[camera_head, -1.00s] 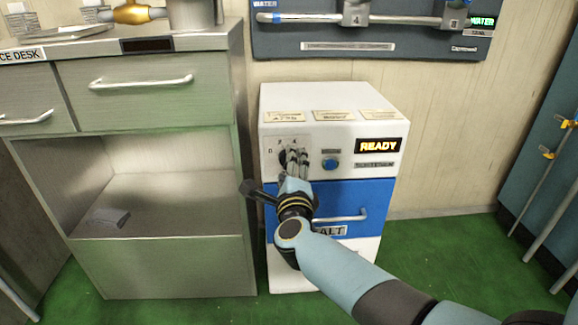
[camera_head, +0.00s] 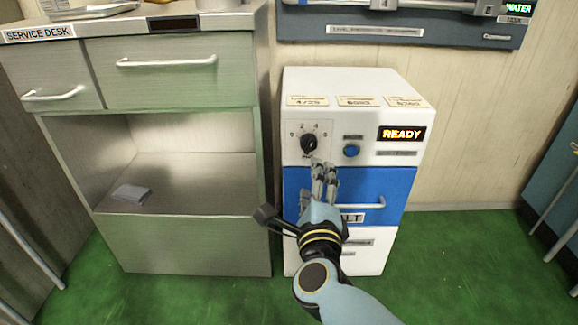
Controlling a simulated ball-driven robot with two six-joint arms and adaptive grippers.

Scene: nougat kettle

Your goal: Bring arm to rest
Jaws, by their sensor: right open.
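My right arm reaches up from the bottom of the head view. Its gripper (camera_head: 322,172) is open and empty in front of the white machine (camera_head: 352,86). The fingertips show just below the machine's black dial (camera_head: 308,142), apart from it in the picture, and overlap the top of the blue drawer front (camera_head: 395,182). The gripper hides part of the drawer and its label. The machine's display (camera_head: 401,134) reads READY, and a blue button (camera_head: 351,151) sits right of the dial. My left gripper is not in view.
A metal service desk (camera_head: 190,255) with drawers and an open shelf stands close on the left. A grey cloth-like item (camera_head: 131,193) lies on the shelf. A dark wall panel (camera_head: 410,27) hangs above the machine. Green floor (camera_head: 455,255) is free on the right.

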